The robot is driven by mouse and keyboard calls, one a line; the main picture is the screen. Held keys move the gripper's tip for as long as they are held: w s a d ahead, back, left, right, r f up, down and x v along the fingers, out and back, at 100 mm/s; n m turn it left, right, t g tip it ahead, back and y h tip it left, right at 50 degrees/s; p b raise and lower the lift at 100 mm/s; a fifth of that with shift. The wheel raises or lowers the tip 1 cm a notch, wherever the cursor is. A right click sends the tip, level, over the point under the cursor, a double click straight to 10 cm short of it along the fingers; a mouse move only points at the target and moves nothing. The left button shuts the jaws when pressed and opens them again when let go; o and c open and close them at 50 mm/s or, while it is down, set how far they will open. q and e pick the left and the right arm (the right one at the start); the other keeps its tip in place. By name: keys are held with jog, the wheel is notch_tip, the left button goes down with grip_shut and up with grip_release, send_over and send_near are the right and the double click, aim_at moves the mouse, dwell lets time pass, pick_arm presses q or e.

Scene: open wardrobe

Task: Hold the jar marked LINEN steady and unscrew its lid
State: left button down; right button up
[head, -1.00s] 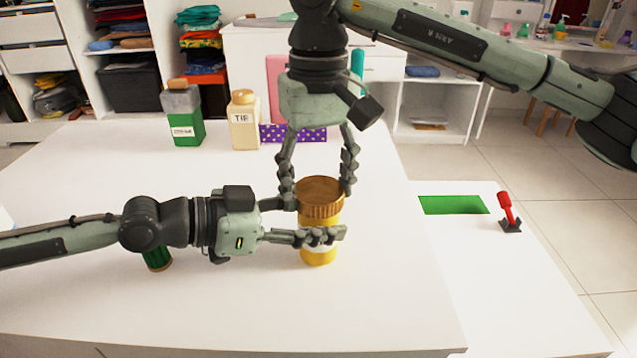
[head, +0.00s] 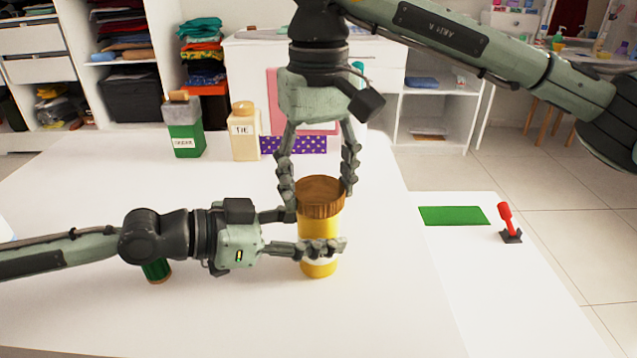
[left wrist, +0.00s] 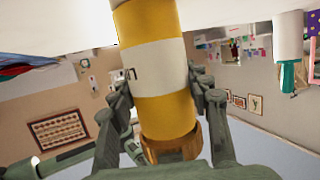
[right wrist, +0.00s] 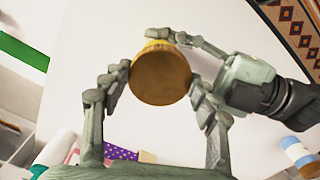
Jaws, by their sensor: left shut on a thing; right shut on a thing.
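A yellow jar (head: 318,228) with a brown lid (head: 320,188) stands upright at the front middle of the white table. My left gripper (head: 312,232) is shut around its body from the left. My right gripper (head: 318,190) comes from above with its fingers on both sides of the lid. In the left wrist view the jar body (left wrist: 165,108) has a white band with a small dark mark at its edge, and no whole word is readable. The right wrist view shows the round lid top (right wrist: 160,76) between the fingers. I cannot tell whether the lid is free of the jar.
A green jar with a grey top (head: 184,135) and a cream TIE jar (head: 243,140) stand at the back, beside a purple dotted box (head: 300,144). A green cylinder (head: 156,270) is partly behind my left arm. A green patch (head: 454,215) and red lever (head: 507,218) are at right.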

aim_at(319, 188)
jog(key=shift+r, duration=2)
pick_arm(q)
jog(key=c, duration=0.6)
grip_release()
jog(key=shift+c, duration=0.2)
